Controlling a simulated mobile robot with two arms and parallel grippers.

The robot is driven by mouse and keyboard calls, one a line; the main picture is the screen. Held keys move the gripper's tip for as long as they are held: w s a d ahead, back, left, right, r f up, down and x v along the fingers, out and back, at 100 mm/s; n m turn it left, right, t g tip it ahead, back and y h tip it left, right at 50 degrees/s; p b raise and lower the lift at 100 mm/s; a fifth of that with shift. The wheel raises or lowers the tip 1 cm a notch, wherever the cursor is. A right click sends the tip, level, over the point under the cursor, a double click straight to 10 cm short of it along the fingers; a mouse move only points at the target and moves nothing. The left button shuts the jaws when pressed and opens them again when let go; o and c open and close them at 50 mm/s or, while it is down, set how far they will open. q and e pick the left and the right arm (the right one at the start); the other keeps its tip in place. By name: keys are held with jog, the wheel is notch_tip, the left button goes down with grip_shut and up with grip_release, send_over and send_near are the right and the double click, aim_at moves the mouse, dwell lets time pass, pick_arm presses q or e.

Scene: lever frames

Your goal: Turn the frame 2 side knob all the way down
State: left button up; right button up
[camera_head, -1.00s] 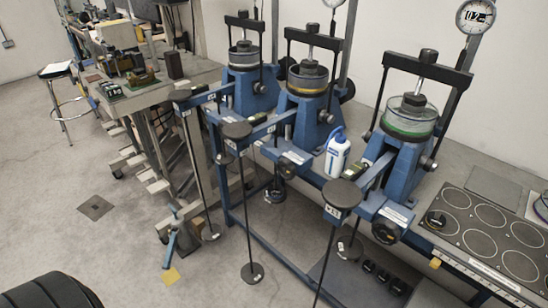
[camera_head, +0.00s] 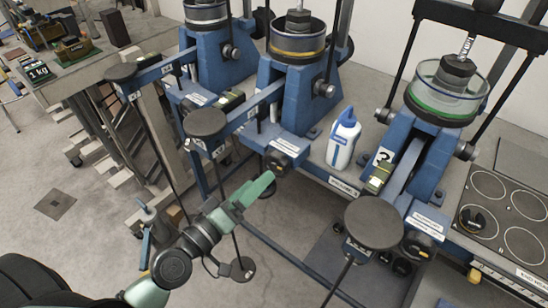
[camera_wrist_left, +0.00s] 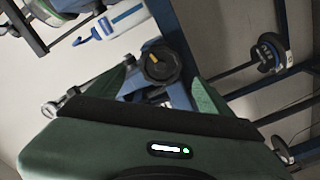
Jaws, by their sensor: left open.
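The middle lever frame, which I take as frame 2 (camera_head: 285,92), is blue with a round pot on top. Its black side knob (camera_head: 278,162) has a yellow mark and sits on the blue block at the front. My left gripper (camera_head: 263,186) has green fingers and is just in front and to the left of this knob. In the left wrist view the knob (camera_wrist_left: 161,66) shows between the two spread fingers, with the yellow mark near its upper left. The gripper is open and empty. I cannot tell whether a finger touches the knob. My right gripper is not in view.
A white and blue bottle (camera_head: 342,140) stands right of the knob. A round lever pan (camera_head: 206,123) is above and left of my gripper, and another pan (camera_head: 373,222) is at the right. A hanging rod with a disc (camera_head: 243,268) is below. Open floor lies at the left.

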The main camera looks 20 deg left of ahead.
aim_at(274, 167)
pick_arm(q)
jog(key=p+x, duration=0.1)
jog(key=x, duration=0.1)
jog(key=shift+w+d+r, duration=0.1)
jog(key=shift+w+r, duration=0.1)
jog(key=shift+w, duration=0.15)
jog(key=p+x, duration=0.1)
jog(key=x, duration=0.4)
jog(key=shift+w+f, duration=0.1)
jog(key=shift+f, duration=0.05)
jog(key=shift+w+f, duration=0.1)
jog(key=shift+f, duration=0.1)
jog(key=c, duration=0.8)
grip_shut()
jog(key=shift+d, duration=0.1)
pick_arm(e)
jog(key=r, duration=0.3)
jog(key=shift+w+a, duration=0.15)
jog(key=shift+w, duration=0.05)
